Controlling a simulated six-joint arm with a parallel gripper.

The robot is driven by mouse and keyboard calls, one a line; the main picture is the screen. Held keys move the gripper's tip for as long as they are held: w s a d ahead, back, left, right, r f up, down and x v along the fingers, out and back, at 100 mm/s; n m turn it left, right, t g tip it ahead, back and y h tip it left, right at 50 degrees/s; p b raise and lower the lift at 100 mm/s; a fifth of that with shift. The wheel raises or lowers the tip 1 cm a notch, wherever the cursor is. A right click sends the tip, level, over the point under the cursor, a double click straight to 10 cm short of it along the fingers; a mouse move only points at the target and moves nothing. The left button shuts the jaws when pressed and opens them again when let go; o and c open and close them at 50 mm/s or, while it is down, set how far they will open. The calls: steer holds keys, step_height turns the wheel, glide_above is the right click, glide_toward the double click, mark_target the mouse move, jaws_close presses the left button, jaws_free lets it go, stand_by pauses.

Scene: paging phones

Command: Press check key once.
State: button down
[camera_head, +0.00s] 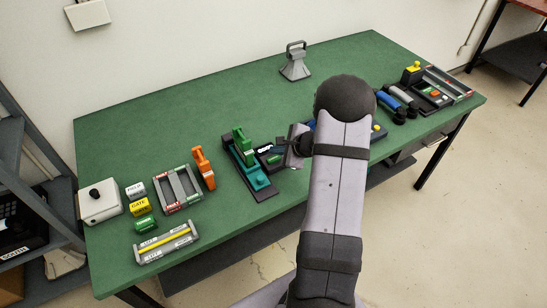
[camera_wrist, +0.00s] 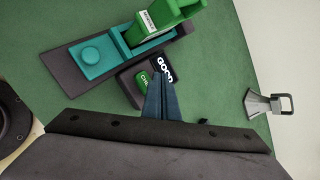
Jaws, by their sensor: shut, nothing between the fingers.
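A green key with lettering starting "CH" (camera_wrist: 142,79) sits on a dark base beside a black key reading "GOOD" (camera_wrist: 163,69) in the wrist view. The rest of the green key's word is hidden by my gripper. The green key also shows in the head view (camera_head: 274,160). My gripper (camera_wrist: 158,80) is shut and empty, its tips over the edge of the green key and close to the black key. Whether the tips touch either key cannot be told.
A teal cradle (camera_wrist: 122,47) with a round button and a green handset (camera_wrist: 165,18) stands right beside the keys. A grey stand (camera_head: 295,66) is at the back. An orange handset (camera_head: 203,167) and several labelled blocks lie left; blue and grey cylinders lie right. Green table is clear at back left.

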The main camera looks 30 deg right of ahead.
step_height(320, 180, up, 4)
steer(key=shift+r+p, duration=0.15)
steer(key=shift+p, duration=1.05)
